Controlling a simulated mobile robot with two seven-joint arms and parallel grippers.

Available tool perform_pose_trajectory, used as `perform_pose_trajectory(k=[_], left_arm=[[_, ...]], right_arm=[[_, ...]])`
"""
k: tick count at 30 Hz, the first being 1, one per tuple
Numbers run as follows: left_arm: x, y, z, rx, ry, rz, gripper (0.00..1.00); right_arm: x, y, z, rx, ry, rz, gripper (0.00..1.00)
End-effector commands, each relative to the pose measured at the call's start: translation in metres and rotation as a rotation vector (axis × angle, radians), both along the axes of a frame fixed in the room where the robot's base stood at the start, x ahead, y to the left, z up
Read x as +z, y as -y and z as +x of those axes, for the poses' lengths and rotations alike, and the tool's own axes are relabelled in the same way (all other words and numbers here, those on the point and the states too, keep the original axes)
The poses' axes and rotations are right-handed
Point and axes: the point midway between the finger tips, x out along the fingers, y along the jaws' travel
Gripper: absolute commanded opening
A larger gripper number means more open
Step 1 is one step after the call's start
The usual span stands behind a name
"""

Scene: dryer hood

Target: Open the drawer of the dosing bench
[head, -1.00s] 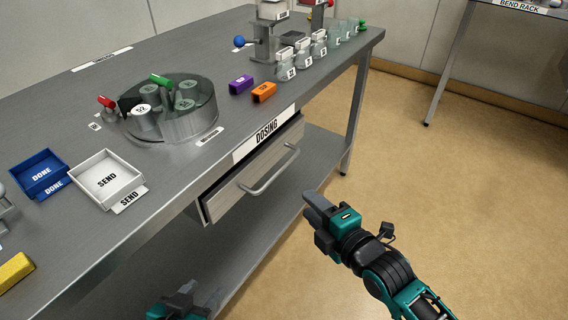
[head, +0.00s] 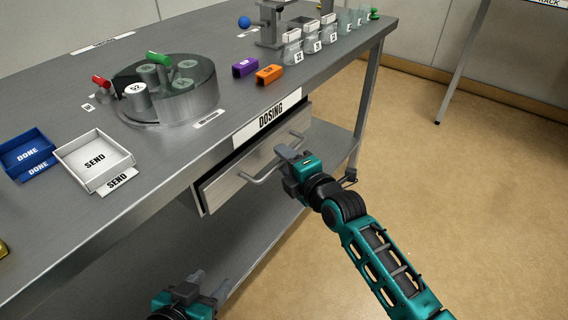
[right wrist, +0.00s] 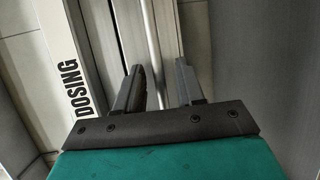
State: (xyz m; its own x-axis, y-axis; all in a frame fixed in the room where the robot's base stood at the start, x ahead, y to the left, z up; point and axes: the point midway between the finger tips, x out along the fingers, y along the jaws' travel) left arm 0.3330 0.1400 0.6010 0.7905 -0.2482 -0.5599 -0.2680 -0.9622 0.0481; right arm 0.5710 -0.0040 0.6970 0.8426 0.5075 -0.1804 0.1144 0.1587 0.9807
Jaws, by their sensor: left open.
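The dosing bench drawer (head: 222,187) has a pale front below the DOSING label (head: 268,120), with a dark strip along its upper edge. Its grey bar handle (head: 262,177) runs along the front. My right gripper (head: 287,153) is at the handle's right part and covers some of it. In the right wrist view the handle bar (right wrist: 152,42) runs between the two parted fingers of my right gripper (right wrist: 160,82); I cannot tell whether they touch it. My left gripper (head: 208,284) is open and empty, low at the bottom edge, away from the drawer.
On the bench top (head: 165,175) stand a round carousel (head: 185,98), a white SEND tray (head: 92,158), a blue DONE tray (head: 27,152), purple (head: 245,67) and orange (head: 269,75) blocks and several glass jars. A lower shelf lies under the drawer. The floor (head: 470,210) at right is clear.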

Motion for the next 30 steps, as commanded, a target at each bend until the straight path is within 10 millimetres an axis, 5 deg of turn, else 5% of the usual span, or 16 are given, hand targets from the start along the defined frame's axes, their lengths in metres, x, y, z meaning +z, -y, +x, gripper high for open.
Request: perform_pose_trajectory(k=[12, 24, 30], left_arm=[[0.0045, 0.0043, 0.0029, -0.001, 0.013, -0.011, 0.52], [0.0009, 0.002, 0.0023, -0.002, 0.006, -0.004, 0.52], [0.0003, 0.0007, 0.0024, 0.0, 0.006, -0.002, 0.52]], right_arm=[[-0.001, -0.0045, 0.0069, 0.0, -0.001, 0.001, 0.38], [-0.0013, -0.0043, 0.0067, 0.0, -0.001, 0.001, 0.0], [-0.0013, -0.0043, 0.0066, 0.0, -0.001, 0.001, 0.0]])
